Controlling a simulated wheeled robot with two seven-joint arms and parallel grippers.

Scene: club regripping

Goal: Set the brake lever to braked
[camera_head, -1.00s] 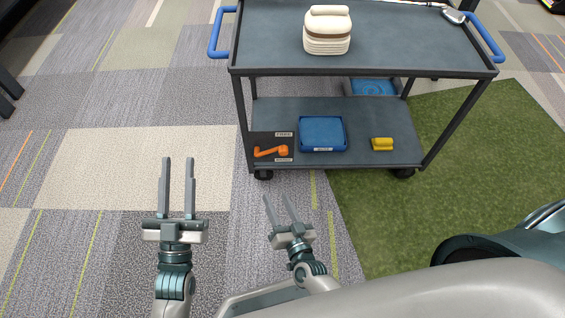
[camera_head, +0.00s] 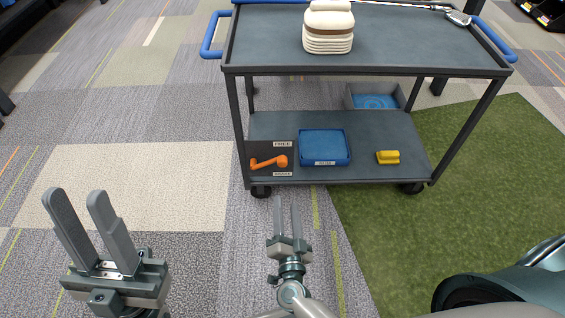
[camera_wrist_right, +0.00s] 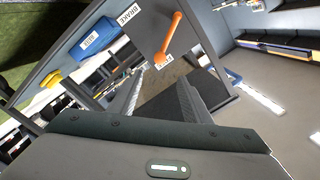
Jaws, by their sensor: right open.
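The orange brake lever (camera_head: 268,162) is on a dark plate at the left end of the cart's lower shelf. The lever also shows in the right wrist view (camera_wrist_right: 168,40), beside a BRAKE label (camera_wrist_right: 128,14). My right gripper (camera_head: 287,200) is open and empty, in front of the shelf and below the lever, apart from it. My left gripper (camera_head: 75,193) is open and empty at the lower left.
The cart (camera_head: 340,182) has blue handles and dark posts. A blue tray (camera_head: 324,147) and a yellow block (camera_head: 388,157) sit on the lower shelf. A cream stacked item (camera_head: 328,28) and a club (camera_head: 457,18) lie on top. Carpet left of the cart is clear.

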